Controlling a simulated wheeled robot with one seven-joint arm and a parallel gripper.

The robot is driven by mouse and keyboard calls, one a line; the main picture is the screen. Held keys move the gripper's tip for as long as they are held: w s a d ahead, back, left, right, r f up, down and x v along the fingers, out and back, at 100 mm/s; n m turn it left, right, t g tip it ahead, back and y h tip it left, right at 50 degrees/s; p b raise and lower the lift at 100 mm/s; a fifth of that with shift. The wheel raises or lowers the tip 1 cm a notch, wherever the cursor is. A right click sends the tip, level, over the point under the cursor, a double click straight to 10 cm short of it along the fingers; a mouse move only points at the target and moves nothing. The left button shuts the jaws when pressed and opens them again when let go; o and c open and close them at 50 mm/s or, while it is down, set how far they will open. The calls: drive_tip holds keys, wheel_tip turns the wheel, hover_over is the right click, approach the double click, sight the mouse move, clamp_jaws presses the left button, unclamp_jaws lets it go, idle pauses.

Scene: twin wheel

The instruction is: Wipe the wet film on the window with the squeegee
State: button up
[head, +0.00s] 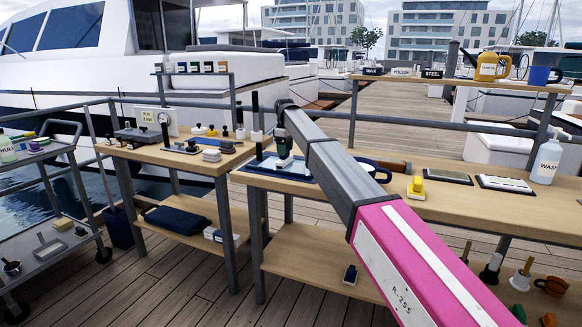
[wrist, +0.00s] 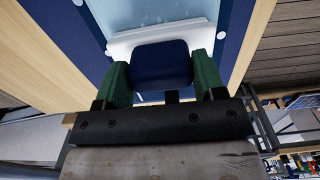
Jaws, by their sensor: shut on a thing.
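The squeegee shows in the wrist view with a dark blue handle (wrist: 160,62) and a white head (wrist: 121,46). My gripper (wrist: 162,72) has its green fingers shut on the handle, one on each side. The head lies across the pale pane of the window (wrist: 150,12), which has a blue frame (wrist: 241,35). It looks at or very near the glass; I cannot tell if it touches. In the head view the window (head: 308,177) lies flat on the middle bench, with my gripper (head: 284,150) above it. My arm hides part of it, and the film's extent is unclear.
A left bench (head: 135,152) carries several small tools. A raised shelf (head: 450,81) stands behind.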

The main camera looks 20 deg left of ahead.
hover_over(273, 162)
drive_tip(key=shift+s, duration=0.2)
drive_tip(key=shift+d, duration=0.1)
drive_tip(key=shift+r, duration=0.2)
drive_tip(key=shift+r, duration=0.6)
drive_tip(key=shift+r, duration=0.1)
drive_tip(key=shift+r, duration=1.4)
drive_tip(key=shift+r, duration=0.1)
drive_tip(key=shift+r, duration=1.9)
